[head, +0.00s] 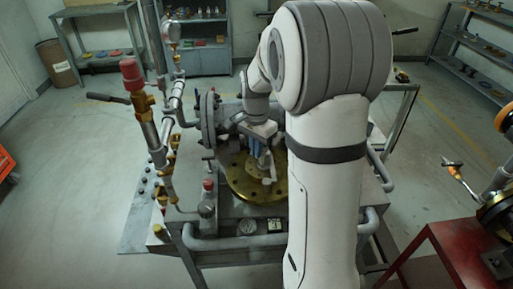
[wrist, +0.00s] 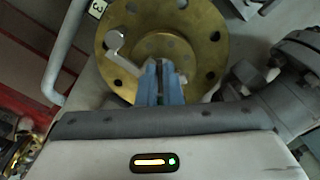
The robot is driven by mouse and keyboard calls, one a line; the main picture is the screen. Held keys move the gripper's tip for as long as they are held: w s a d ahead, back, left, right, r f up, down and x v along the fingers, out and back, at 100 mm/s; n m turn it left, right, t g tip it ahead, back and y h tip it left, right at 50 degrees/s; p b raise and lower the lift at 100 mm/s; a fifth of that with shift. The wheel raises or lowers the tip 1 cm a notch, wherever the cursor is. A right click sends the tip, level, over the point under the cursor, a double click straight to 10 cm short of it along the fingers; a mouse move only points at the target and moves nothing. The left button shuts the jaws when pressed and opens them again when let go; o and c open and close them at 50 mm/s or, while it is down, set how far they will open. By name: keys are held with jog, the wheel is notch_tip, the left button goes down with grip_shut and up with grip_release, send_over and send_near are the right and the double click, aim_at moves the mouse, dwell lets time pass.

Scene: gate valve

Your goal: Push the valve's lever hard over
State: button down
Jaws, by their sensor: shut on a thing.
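The valve's lever (wrist: 124,57) is a pale grey bar with a rounded, hooked end. It lies across the brass round flange (wrist: 213,45) in the wrist view, running from the upper left down to my jaws. My gripper (wrist: 163,68), with blue fingers, is shut on the lever's inner part, near the flange's middle. In the head view my gripper (head: 257,158) reaches down over the brass flange (head: 241,184), and a pale part of the lever (head: 268,171) shows beside the fingers. The fingers hide the gripped part.
Pipework with a red-capped fitting (head: 131,72) rises at left. A red table (head: 460,255) stands at right.

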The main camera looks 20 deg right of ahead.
jog(key=c, duration=1.6)
grip_release()
jog(key=shift+r, duration=3.9)
